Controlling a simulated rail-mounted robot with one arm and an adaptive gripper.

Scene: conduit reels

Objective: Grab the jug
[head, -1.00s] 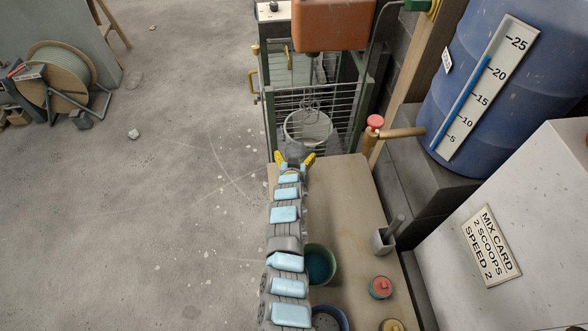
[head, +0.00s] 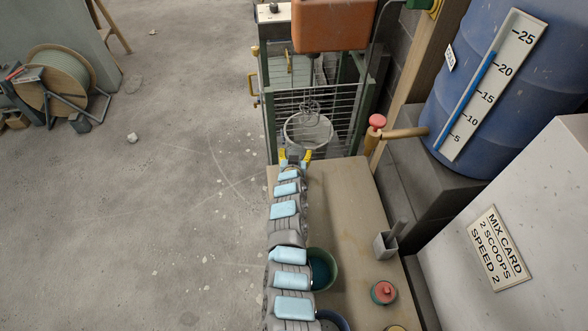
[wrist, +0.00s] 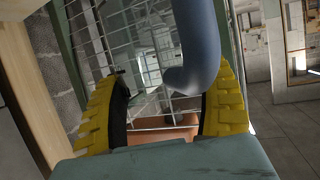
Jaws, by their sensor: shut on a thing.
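My gripper (head: 295,156) has yellow fingers and is beyond the far left edge of the bench, just in front of the grey bucket (head: 308,131) in the head view. In the wrist view its two ribbed yellow fingers (wrist: 165,110) stand on either side of a curved blue-grey piece (wrist: 195,50), which looks like part of the jug. The gripper is shut on this piece, which lies close against the right finger. The rest of the jug is out of the wrist view, and I cannot make the jug out in the head view behind my gripper and arm.
The bucket stands in a wire cage (head: 350,110) under an orange mixer head (head: 333,27). The bench (head: 345,215) holds a green bowl (head: 321,268) and a red-lidded pot (head: 383,292).

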